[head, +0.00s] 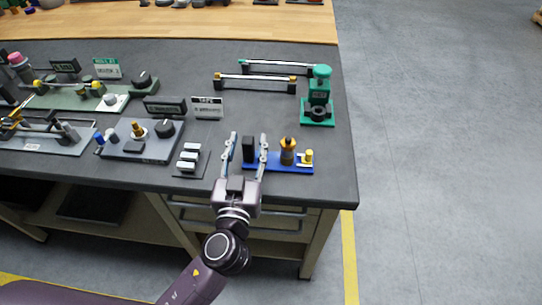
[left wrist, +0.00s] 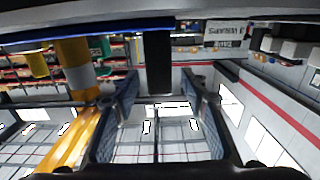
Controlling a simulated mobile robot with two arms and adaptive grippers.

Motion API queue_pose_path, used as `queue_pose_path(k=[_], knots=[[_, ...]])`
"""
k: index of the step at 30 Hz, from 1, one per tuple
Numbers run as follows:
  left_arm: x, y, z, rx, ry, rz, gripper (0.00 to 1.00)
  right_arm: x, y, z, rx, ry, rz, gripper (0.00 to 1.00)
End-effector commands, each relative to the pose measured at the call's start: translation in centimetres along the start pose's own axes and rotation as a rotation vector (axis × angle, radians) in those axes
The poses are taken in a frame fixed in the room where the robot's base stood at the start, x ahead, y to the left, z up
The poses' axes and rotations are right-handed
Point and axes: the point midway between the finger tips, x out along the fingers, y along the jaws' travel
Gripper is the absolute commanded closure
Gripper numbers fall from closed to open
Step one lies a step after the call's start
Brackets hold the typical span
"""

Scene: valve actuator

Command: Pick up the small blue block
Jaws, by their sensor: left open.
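A low blue base (head: 274,168) lies near the front edge of the dark bench, right of centre in the head view. At its left end stands an upright dark, nearly black block (head: 248,150), also in the left wrist view (left wrist: 158,62). I see no loose block that is plainly blue. My left gripper (head: 248,138) is open, with its fingers pointing at the bench on both sides of the dark block. In the left wrist view the block shows in the gap between the open fingers (left wrist: 160,80), with no contact visible. My right gripper is not in view.
On the blue base, right of the block, stand an orange-brown cylinder (head: 287,152) and a small yellow post (head: 308,157). A green press-like device (head: 319,100) is behind. A plate with pale blocks (head: 187,161) lies to the left.

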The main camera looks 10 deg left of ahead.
Motion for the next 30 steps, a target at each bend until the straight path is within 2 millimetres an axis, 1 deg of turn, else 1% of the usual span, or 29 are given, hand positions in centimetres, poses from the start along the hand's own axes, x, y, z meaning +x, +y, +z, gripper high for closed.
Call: queue_pose_path(k=[1, 4, 11, 21, 22, 30], knots=[[0.43, -0.01, -0.07, 0.001, 0.002, 0.000, 0.59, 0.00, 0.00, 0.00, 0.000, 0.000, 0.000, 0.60], [0.80, -0.02, -0.01, 0.001, 0.000, -0.001, 0.59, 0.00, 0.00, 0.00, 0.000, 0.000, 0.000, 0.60], [0.82, -0.01, 0.02, 0.000, -0.001, 0.000, 0.60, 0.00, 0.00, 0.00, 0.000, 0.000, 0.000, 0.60], [0.80, -0.01, 0.00, 0.000, -0.001, 0.000, 0.98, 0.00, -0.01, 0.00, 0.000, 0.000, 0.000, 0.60], [0.80, -0.01, 0.00, 0.000, -0.001, 0.000, 1.00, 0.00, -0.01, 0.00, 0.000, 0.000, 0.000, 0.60], [0.82, 0.01, -0.23, -0.002, 0.004, 0.000, 1.00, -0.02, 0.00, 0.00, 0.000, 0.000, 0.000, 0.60]])
